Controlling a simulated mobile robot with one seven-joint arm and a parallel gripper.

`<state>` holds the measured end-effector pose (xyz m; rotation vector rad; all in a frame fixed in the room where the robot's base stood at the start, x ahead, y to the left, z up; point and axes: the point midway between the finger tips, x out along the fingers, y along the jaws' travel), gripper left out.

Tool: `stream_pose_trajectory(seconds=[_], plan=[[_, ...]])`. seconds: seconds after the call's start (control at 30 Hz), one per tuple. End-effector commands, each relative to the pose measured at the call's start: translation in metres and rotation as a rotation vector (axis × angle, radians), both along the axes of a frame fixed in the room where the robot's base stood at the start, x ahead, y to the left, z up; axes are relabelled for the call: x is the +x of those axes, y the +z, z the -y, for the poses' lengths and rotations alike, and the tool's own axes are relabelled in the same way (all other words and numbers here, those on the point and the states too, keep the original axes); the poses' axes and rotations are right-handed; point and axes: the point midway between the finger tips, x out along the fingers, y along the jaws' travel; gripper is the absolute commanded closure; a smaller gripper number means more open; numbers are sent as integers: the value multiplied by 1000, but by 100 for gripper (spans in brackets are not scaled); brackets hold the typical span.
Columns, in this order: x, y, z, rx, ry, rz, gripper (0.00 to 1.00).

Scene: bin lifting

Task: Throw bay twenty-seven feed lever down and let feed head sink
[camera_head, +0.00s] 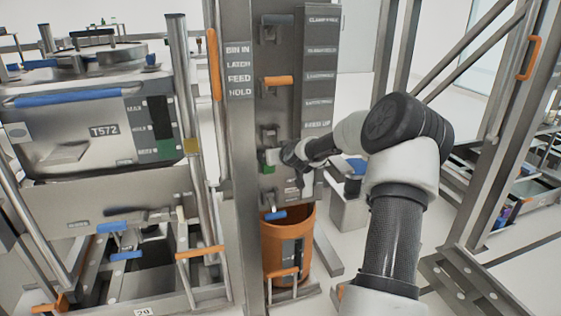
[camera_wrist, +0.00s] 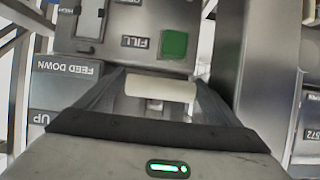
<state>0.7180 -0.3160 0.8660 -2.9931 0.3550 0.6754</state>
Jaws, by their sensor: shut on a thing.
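My gripper (camera_head: 280,156) is at the control panel on the upright post, in the middle of the head view. In the wrist view its two fingers are closed on a pale, bar-shaped feed lever handle (camera_wrist: 160,88). A FEED DOWN label (camera_wrist: 68,76) stands beside it, upside down in that view, with UP below. In the head view the handle is mostly hidden by my gripper. A green square (camera_wrist: 174,44) with a FILL label is close by on the panel; it also shows in the head view (camera_head: 267,170). The feed head cannot be made out.
An orange bin (camera_head: 288,245) stands below the panel. A machine marked T572 (camera_head: 104,131) is on the left.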

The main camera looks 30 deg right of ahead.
Motion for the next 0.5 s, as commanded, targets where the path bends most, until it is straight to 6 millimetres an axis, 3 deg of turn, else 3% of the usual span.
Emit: stream_pose_trajectory(seconds=[0.13, 0.5], plan=[[2, -10, 1, -13, 0, 68, 53], [6, -14, 2, -35, 0, 147, 53]])
